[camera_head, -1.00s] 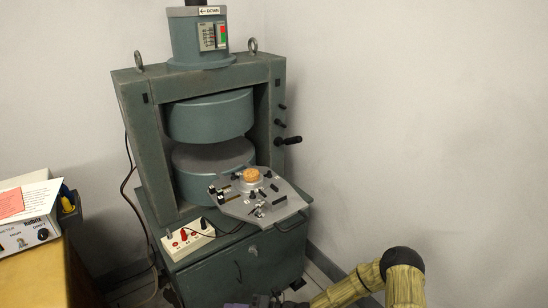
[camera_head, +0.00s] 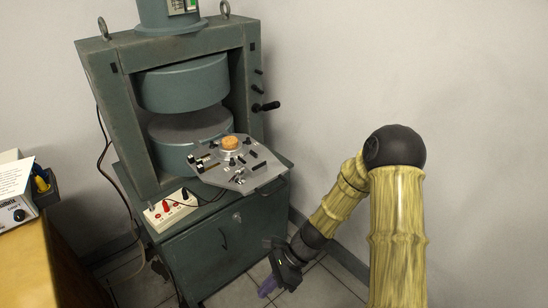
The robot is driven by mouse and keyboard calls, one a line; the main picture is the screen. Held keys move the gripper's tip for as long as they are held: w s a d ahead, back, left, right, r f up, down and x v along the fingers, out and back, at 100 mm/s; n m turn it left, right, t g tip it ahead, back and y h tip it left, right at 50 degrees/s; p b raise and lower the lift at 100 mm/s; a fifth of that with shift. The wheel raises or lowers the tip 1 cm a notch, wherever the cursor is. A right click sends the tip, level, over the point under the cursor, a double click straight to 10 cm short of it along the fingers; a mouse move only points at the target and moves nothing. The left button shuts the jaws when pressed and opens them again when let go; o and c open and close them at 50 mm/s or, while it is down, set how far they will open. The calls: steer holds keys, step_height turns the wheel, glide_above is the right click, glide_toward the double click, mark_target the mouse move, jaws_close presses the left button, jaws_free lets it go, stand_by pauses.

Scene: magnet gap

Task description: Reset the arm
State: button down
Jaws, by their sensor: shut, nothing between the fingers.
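My arm (camera_head: 395,220) shows at the right, with pale yellow, bamboo-like links and dark joints. It bends at a high dark joint and reaches down to the left. My gripper (camera_head: 268,287) is near the bottom centre, low in front of the green cabinet.
A green magnet press (camera_head: 120,110) with two round poles stands on a cabinet (camera_head: 215,250). A grey plate (camera_head: 240,178) with a cork-coloured disc (camera_head: 230,142) juts from it. A white socket box (camera_head: 168,212) sits on the cabinet. A wooden desk (camera_head: 25,265) is at left.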

steer(key=s+d+r+n+t+h, duration=0.2)
steer(key=d+r+n+t+h, duration=0.55)
steer(key=d+r+n, duration=0.9)
step_height(320, 180, up, 37)
steer(key=p, duration=3.7)
steer(key=shift+s+d, duration=0.15)
steer(key=shift+d, duration=0.25)
steer(key=shift+g, duration=0.25)
